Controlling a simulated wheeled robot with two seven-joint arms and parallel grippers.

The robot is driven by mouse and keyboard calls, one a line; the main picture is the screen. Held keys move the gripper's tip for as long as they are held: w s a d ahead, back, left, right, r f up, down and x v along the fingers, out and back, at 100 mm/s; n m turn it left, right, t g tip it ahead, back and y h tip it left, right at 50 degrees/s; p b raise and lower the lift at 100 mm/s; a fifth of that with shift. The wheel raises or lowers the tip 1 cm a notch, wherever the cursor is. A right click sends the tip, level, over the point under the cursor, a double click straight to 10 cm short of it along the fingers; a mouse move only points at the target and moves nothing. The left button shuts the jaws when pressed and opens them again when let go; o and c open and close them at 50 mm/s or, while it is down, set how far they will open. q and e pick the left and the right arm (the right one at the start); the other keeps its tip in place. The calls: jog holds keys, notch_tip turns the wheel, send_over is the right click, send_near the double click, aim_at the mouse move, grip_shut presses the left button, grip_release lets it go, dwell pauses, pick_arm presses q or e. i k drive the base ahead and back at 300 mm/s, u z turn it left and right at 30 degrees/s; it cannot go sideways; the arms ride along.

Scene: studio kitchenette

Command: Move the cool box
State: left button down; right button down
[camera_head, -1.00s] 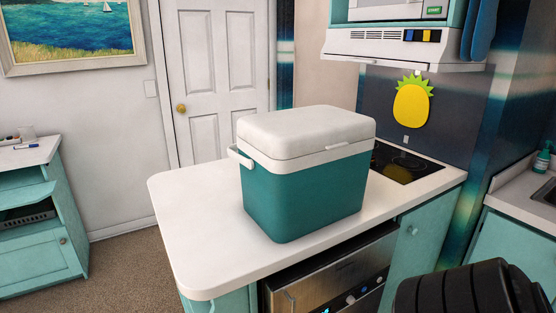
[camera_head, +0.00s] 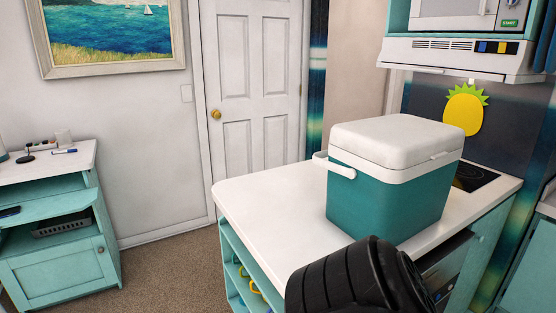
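The cool box (camera_head: 385,205) is teal with a white lid, which is closed. It stands upright on the white counter (camera_head: 265,195), near the counter's front edge. Its white handle (camera_head: 341,170) is at the left end of the box. A black ribbed part of my own arm shows at the bottom, in front of the counter, and covers part of the counter's front edge. Neither of my grippers is in view.
A cooktop (camera_head: 472,177) lies behind the box at the right, under a range hood (camera_head: 460,57). A teal cabinet (camera_head: 60,235) stands against the left wall. Carpeted floor (camera_head: 170,270) is clear between cabinet and counter. The counter's left end is bare. A white door (camera_head: 255,90) is behind.

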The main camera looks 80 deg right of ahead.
aim_at(394, 206)
jog(key=i, duration=0.15)
jog(key=z, duration=1.5)
